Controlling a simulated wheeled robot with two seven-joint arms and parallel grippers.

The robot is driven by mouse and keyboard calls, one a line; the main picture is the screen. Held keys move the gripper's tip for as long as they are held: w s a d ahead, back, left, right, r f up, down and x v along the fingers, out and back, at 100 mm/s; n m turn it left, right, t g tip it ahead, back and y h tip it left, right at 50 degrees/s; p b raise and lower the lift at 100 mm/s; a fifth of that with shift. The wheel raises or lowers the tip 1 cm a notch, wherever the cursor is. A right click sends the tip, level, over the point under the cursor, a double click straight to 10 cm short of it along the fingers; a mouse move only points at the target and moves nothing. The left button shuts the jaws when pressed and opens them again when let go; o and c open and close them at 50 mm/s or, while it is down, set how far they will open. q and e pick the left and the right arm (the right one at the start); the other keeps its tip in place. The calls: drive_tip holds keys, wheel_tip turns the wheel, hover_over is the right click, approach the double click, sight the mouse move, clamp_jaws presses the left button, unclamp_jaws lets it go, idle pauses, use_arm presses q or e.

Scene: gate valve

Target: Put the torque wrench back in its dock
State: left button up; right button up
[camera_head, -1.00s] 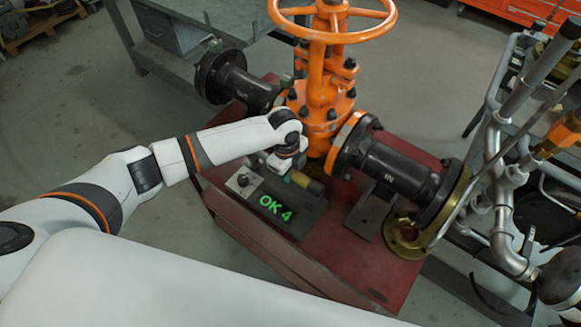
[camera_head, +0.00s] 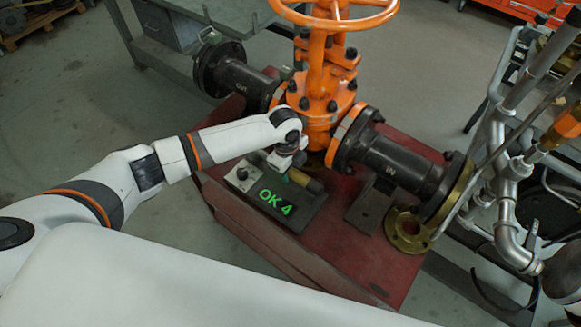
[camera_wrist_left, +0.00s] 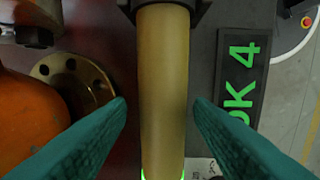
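The torque wrench shows as a tan cylindrical handle (camera_wrist_left: 165,85) in the left wrist view, running upright through the picture into a dark bracket (camera_wrist_left: 200,8) at the top. Its tan end (camera_head: 314,187) also shows in the head view beside the dark dock (camera_head: 300,216) with the green "OK 4" display (camera_head: 275,201). My left gripper (camera_wrist_left: 160,105) is open, with one teal finger on each side of the handle and a visible gap on both sides. In the head view the left gripper (camera_head: 293,168) is over the dock; the wrench's head is hidden. My right gripper is not in view.
The orange gate valve (camera_head: 322,100) stands just behind the gripper, with black flanged pipes (camera_head: 395,163) on both sides. A brass flange (camera_head: 408,230) lies on the red base (camera_head: 345,262). Grey piping (camera_head: 503,200) stands at the right. The base's front area is clear.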

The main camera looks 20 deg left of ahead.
use_arm(q)
drive_tip(key=shift+o, duration=0.3)
drive_tip(key=shift+s+f, duration=0.1)
drive_tip(key=shift+f, duration=0.1)
wheel_tip(320, 180, up, 12)
drive_tip(key=shift+s+a+r, duration=0.15)
drive_tip(key=shift+s+a, duration=0.1)
drive_tip(key=shift+a, duration=0.15)
